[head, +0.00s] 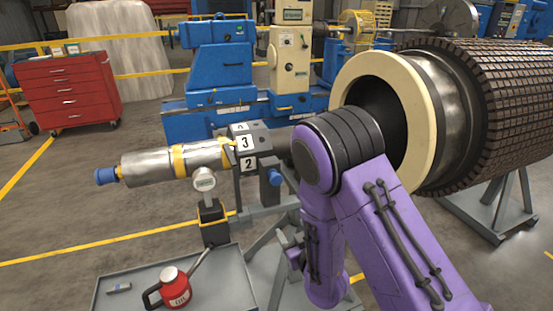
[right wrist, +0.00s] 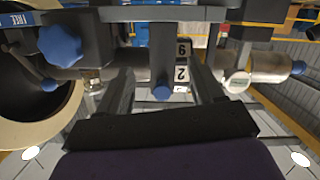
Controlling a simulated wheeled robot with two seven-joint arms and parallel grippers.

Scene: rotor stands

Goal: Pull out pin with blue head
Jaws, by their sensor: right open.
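In the right wrist view the blue pin head (right wrist: 161,92) shows between the two dark fingers of my right gripper (right wrist: 161,78). The fingers are wide apart, with a gap on each side of the head. In the head view my purple right arm hides most of this gripper. My left gripper is in neither view.
A silver cylinder (head: 175,162) with yellow bands and a blue end knob extends left of the block. A large rotor (head: 470,110) stands at right. A grey tray (head: 225,285) below holds a red oil can (head: 175,288). A blue star knob (right wrist: 60,45) shows in the wrist view.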

